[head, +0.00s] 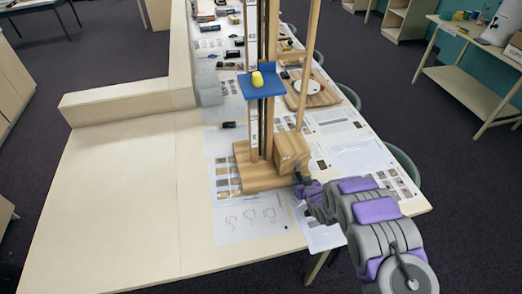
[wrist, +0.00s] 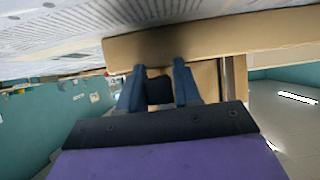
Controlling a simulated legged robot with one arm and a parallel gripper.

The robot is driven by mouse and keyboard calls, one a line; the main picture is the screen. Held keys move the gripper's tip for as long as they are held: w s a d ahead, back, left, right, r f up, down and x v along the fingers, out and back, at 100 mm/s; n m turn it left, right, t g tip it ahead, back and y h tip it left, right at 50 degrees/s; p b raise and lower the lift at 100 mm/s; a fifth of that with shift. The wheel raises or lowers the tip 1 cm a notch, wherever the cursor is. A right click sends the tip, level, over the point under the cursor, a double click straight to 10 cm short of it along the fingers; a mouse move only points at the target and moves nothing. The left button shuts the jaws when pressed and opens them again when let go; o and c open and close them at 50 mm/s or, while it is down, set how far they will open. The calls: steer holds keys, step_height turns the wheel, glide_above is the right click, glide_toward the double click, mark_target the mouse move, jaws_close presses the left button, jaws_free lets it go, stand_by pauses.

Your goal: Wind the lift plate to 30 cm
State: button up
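The lift stands on the table, with a wooden base (head: 265,179), a tall post carrying a printed scale (head: 253,130) and a wooden box (head: 291,151) at its right. The blue lift plate (head: 262,91) is partway up the post, with a yellow object (head: 257,79) on it. The scale figures are too small to read. My gripper (head: 299,183) is low beside the box's right front. In the wrist view, the two blue-grey fingers of my gripper (wrist: 160,75) stand either side of a dark knob (wrist: 160,91), with no clear gap. The rest of the crank is hidden.
Printed sheets (head: 248,222) lie around the base. A round white dial on a wooden board (head: 316,98) stands behind the box. A raised pale ledge (head: 125,101) is at the left. The table's left front (head: 110,220) is clear.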

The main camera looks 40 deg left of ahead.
steer(key=shift+w+r, duration=0.2)
steer(key=shift+r, duration=0.05)
steer(key=o, duration=0.4)
steer(key=shift+d, duration=0.15)
steer(key=shift+c, duration=0.2)
steer(key=shift+d+f, duration=0.1)
steer(key=shift+s+d+r+p, duration=0.5)
steer(key=shift+s+r+p, duration=0.1)
steer(key=shift+s, duration=0.15)
steer(key=shift+s+d+r, duration=0.2)
steer(key=shift+s+d, duration=0.1)
steer(key=shift+d, duration=0.2)
steer(key=shift+p+v, duration=1)
steer(key=shift+v, duration=1.1)
steer(key=shift+s, duration=0.15)
